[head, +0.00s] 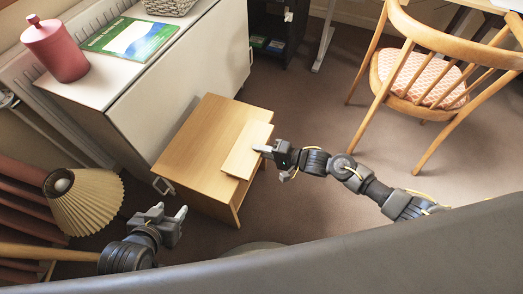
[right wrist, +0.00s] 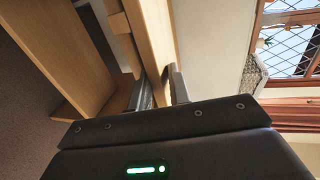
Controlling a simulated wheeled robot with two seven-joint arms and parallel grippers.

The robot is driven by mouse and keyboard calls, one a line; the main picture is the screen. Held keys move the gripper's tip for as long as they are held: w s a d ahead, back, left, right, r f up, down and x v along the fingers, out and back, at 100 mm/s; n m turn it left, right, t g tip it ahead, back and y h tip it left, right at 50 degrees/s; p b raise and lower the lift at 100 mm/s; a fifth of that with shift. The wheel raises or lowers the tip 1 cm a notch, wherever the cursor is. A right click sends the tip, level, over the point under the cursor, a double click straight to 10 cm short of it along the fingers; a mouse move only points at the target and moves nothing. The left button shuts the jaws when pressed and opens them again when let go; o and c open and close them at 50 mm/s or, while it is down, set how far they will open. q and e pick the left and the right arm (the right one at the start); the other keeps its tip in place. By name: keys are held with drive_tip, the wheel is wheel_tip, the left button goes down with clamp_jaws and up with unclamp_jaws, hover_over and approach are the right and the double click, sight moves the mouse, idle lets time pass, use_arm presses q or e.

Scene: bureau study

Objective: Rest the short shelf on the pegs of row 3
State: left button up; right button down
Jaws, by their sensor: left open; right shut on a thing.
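The short shelf is a pale wooden board (head: 246,151) at the right edge of a low wooden table, over its top. My right gripper (head: 263,151) is shut on the board's right edge. In the right wrist view the board (right wrist: 152,40) runs up between the two fingers (right wrist: 163,90). I cannot tell whether the board touches the tabletop. My left gripper (head: 170,214) is open and empty, left of and nearer than the table. No pegs or peg rows show in either view.
The low wooden table (head: 195,145) stands against a white cabinet (head: 185,75). On the cabinet are a red canister (head: 57,50), a green book (head: 130,38) and a basket (head: 170,5). A pleated lamp (head: 88,203) is at left, a wooden chair (head: 425,75) at right. Carpet between is clear.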

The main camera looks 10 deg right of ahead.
drive_tip(key=shift+s+d+f, duration=0.1)
drive_tip(key=shift+f, duration=0.15)
drive_tip(key=shift+r+p, duration=1.35)
drive_tip(key=shift+p, duration=0.45)
drive_tip(key=shift+r+p, duration=0.5)
drive_tip(key=shift+r, duration=0.1)
